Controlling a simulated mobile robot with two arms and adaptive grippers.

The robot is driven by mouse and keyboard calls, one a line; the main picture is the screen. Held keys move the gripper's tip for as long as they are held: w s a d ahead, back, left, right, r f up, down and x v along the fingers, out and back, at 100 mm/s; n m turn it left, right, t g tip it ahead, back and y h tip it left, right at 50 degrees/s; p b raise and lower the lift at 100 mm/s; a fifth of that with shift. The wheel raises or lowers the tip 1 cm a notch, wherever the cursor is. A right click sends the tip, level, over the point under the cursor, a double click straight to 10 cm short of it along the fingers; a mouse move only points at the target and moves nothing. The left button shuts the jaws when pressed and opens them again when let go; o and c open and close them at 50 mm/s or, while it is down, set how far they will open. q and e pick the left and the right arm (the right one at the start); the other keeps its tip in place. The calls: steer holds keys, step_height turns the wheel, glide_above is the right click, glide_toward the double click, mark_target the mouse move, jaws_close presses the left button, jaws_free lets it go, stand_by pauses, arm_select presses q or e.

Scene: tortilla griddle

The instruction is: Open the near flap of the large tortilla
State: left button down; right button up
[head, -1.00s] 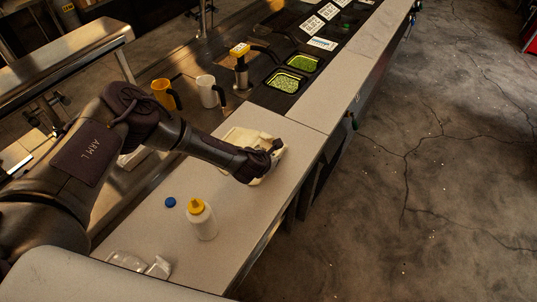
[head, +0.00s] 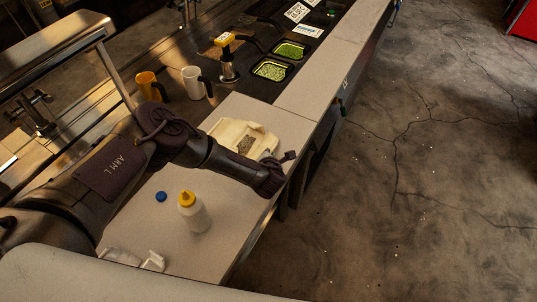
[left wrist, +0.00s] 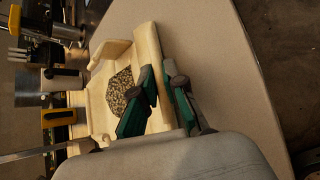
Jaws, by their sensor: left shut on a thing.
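The large cream tortilla (head: 228,129) lies on the pale counter, with speckled brown filling (head: 246,144) showing at its middle. In the left wrist view, the tortilla (left wrist: 98,105) has raised folded edges around the filling (left wrist: 120,92). My left gripper (head: 287,157) is at the tortilla's near right side. In the left wrist view, its green-padded fingers (left wrist: 163,78) straddle the near flap (left wrist: 149,50) and are shut on it. The flap stands up beside the filling; its lower part is hidden by the fingers. My right gripper is not in view.
A white bottle with a yellow cap (head: 194,214) and a blue cap (head: 161,197) stand nearer on the counter (head: 225,232). Green-filled trays (head: 271,70) sit farther back.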

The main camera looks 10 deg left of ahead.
arm_select(q)
steer(key=c, duration=1.2)
jaws_free()
steer(key=v, duration=1.2)
steer(key=shift+w, duration=0.1)
steer(key=shift+d+f, duration=0.1)
